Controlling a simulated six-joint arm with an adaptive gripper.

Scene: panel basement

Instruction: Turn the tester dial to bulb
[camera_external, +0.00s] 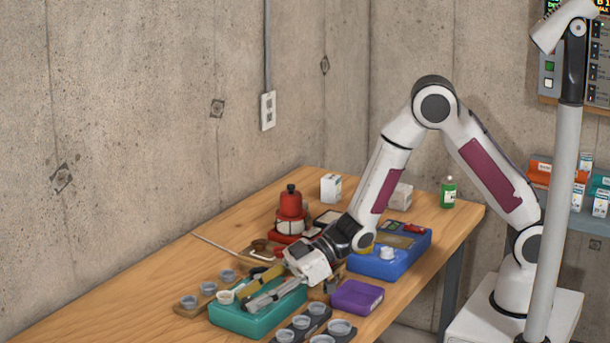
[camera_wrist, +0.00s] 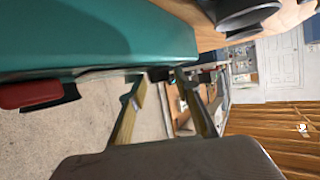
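A teal box (camera_external: 258,320) lies on the table directly below my gripper (camera_external: 246,300), and its side fills the upper left of the wrist view (camera_wrist: 90,35). My gripper's two fingers (camera_wrist: 160,82) are apart, with a gap between them, close to the teal box. A small dark part (camera_wrist: 158,73) shows between the fingertips; I cannot tell whether they touch it. A red part (camera_wrist: 30,93) sticks out from the teal box. A blue box (camera_external: 398,265) with a round white knob (camera_external: 387,253) stands behind my wrist. No bulb marking is readable, and I cannot tell which box is the tester.
A purple box (camera_external: 357,297) and a dark tray of grey cups (camera_external: 300,322) stand right of the teal box. A wooden holder with grey cups (camera_external: 188,302) is at its left. A red stacked device (camera_external: 290,205) stands behind. The table's front left is bare.

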